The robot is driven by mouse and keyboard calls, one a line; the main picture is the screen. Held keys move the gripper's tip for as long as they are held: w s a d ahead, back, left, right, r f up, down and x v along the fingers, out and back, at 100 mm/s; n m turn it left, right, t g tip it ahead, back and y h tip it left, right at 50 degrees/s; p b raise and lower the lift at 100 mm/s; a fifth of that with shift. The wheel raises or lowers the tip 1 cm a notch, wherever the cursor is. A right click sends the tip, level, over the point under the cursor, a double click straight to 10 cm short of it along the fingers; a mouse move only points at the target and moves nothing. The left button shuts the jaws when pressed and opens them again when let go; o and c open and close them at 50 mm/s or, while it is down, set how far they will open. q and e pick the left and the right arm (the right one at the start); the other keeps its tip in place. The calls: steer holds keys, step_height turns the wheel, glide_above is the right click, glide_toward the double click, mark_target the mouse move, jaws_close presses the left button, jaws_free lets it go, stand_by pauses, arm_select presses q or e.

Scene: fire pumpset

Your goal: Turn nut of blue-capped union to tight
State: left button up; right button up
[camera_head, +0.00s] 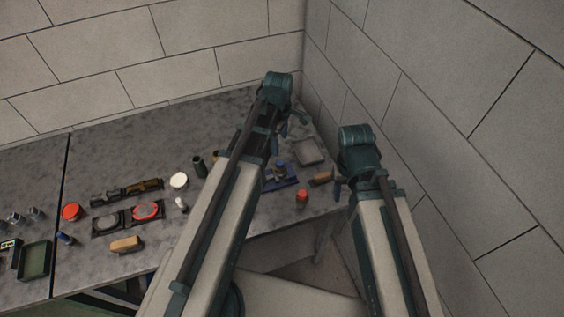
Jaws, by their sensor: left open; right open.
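The blue-capped union (281,166) stands on a dark blue base (288,184) toward the right end of the bench, partly hidden behind my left arm. Its nut is too small to make out. My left gripper (291,126) is open, above and beyond the union in the picture, and looks apart from it. My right gripper (338,189) is open at the bench's right edge, to the right of the union and holding nothing that I can see.
A grey tray (308,151), a tan block (321,176) and a red-capped item (302,196) lie near the union. A red disc (71,212), a green tray (35,260) and several small parts lie left. Block walls close off the back and right.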

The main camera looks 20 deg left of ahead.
mark_target(280, 162)
arm_select(q)
steer(key=f+b, duration=1.3)
steer(key=shift+w+f, duration=0.2)
steer(key=shift+f, duration=0.1)
jaws_close()
